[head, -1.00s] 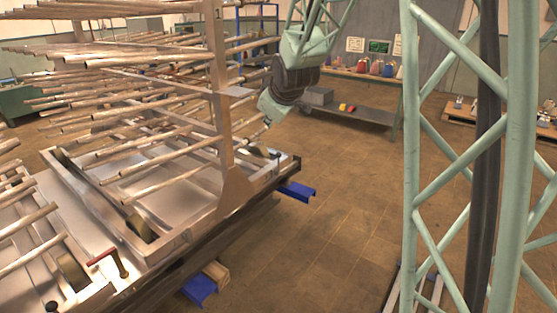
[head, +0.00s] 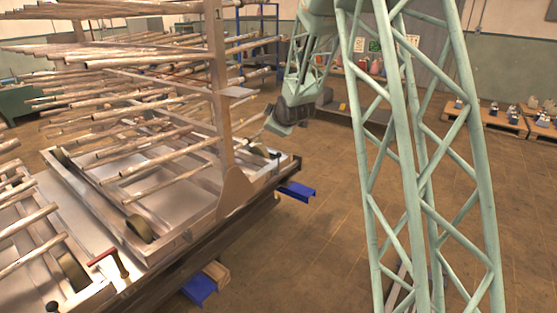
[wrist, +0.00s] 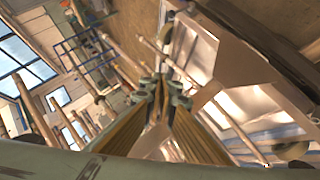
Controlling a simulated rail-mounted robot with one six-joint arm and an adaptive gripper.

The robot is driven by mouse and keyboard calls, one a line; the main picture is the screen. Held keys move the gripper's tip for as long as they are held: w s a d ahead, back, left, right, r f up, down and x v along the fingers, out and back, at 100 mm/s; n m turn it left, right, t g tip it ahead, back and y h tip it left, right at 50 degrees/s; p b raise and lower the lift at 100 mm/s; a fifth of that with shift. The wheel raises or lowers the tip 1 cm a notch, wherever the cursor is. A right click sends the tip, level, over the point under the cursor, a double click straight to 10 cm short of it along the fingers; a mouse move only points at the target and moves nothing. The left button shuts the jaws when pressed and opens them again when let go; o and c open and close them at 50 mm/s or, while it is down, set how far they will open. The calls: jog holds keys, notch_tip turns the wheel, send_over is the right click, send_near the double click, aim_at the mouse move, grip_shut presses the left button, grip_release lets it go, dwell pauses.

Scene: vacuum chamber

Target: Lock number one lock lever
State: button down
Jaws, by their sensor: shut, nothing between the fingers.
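A lever with a red handle (head: 103,257) sits on the near edge of the metal rack's base in the head view. A dark knob (head: 52,306) shows to its left, and another small dark-tipped lever (head: 275,154) stands at the base's far right corner. I cannot tell which is number one. My gripper (head: 268,128) is near that far corner, above and beside the rack's upright post; its tips are small and partly unclear there. In the wrist view my gripper (wrist: 160,88) has its fingers together and empty, pointing toward the rack's metal frame and rods.
Blue brackets (head: 297,191) jut from the base's right side. A low bench (head: 372,118) stands behind my arm.

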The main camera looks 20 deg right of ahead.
jog(key=w+d+f+n+t, duration=0.25)
jog(key=w+d+f, duration=0.35)
jog(key=w+f, duration=0.55)
jog(key=d+f+n+t, duration=0.1)
jog(key=d+f, duration=0.1)
jog(key=f, duration=0.7)
jog(key=d+f+n+t, duration=0.1)
jog(key=d+f+n, duration=0.1)
jog(key=f, duration=0.7)
jog(key=shift+w+d+y+p, duration=0.4)
jog(key=shift+w+d, duration=0.05)
jog(key=shift+w+n+t, duration=0.1)
jog(key=shift+n+t, duration=0.15)
jog(key=b, duration=0.3)
send_near(279, 158)
jog(key=w+a+r, duration=0.1)
jog(key=w+a, duration=0.2)
jog(key=w, duration=0.2)
jog(key=shift+w+d+r, duration=0.15)
jog(key=shift+w+d, duration=0.45)
jog(key=shift+d, duration=0.2)
jog(key=shift+d, duration=0.15)
